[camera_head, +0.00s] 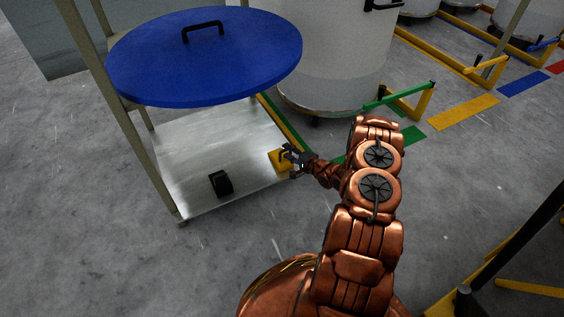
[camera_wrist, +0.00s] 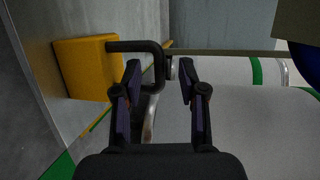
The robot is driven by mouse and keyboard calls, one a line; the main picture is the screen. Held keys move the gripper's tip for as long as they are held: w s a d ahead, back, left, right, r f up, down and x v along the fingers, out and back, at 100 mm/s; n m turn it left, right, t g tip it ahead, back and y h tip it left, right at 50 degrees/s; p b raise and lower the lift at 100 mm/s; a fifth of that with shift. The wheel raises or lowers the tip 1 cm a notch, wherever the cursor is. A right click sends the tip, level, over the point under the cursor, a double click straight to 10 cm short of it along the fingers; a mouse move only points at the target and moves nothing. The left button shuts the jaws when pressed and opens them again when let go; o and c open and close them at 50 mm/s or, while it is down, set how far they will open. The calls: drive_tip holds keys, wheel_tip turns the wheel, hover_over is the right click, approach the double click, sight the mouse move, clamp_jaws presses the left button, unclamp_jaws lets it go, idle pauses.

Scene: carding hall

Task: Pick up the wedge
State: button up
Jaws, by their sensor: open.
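The wedge is a yellow block (camera_head: 279,163) with a black bar handle, standing at the right edge of the low metal shelf. In the wrist view, the wedge (camera_wrist: 84,68) is at the left, and its handle (camera_wrist: 130,46) reaches out from it to the right. My gripper (camera_head: 290,155) is at the handle side of the wedge. In the wrist view, the fingers of my gripper (camera_wrist: 160,68) are apart, with the handle's outer bar between their tips. I cannot tell whether either finger touches it. Nothing is gripped.
A small black object (camera_head: 221,183) lies on the metal shelf (camera_head: 185,165). A blue round lid (camera_head: 200,60) with a black handle is above the shelf, beside a rack post (camera_head: 150,165). A large grey drum (camera_head: 330,65) stands behind. Floor at the front left is clear.

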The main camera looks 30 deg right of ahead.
drive_tip(key=shift+x, duration=1.1)
drive_tip(key=shift+c, duration=0.3)
clamp_jaws()
